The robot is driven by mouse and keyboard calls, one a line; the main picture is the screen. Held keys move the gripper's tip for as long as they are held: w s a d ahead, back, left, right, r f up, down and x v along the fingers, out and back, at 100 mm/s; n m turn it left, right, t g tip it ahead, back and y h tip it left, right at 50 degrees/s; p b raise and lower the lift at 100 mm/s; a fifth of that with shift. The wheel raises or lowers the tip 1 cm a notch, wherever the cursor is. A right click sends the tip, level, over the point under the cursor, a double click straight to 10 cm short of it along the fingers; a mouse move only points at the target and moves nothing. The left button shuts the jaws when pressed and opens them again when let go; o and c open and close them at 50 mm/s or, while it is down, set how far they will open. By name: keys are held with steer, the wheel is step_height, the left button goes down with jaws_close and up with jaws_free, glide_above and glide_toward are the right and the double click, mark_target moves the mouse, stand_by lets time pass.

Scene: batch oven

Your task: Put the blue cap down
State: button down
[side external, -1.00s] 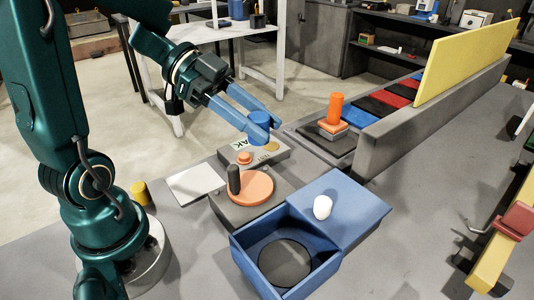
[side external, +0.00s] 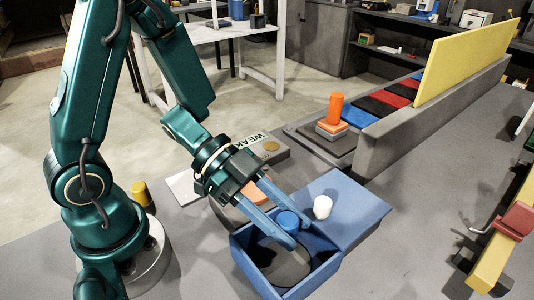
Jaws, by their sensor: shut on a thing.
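My gripper (side external: 284,220) points down and to the right, above the open blue box. Its two blue fingers are shut on the blue cap (side external: 288,221), a short cylinder held at the fingertips. The cap appears over the box's far side; its exact height above the box is hard to tell. The blue box (side external: 246,260) is open, with a dark round disc (side external: 281,266) on its floor, partly hidden by a finger. Its lid part (side external: 352,207) spreads to the right with a white rounded knob (side external: 322,206) on it.
A panel marked WEAK (side external: 262,147) lies behind my gripper. An orange disc (side external: 258,192) is mostly hidden by my gripper. An orange cylinder (side external: 335,108) stands near the grey wall (side external: 420,120) with its yellow board (side external: 468,62). A yellow cylinder (side external: 141,192) stands by my base. The right tabletop has free room.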

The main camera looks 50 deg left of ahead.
steer(key=shift+d+f, duration=0.1)
steer(key=shift+f, duration=2)
steer(key=shift+f, duration=0.25)
steer(key=shift+f, duration=0.3)
steer(key=shift+c, duration=2.4)
jaws_free()
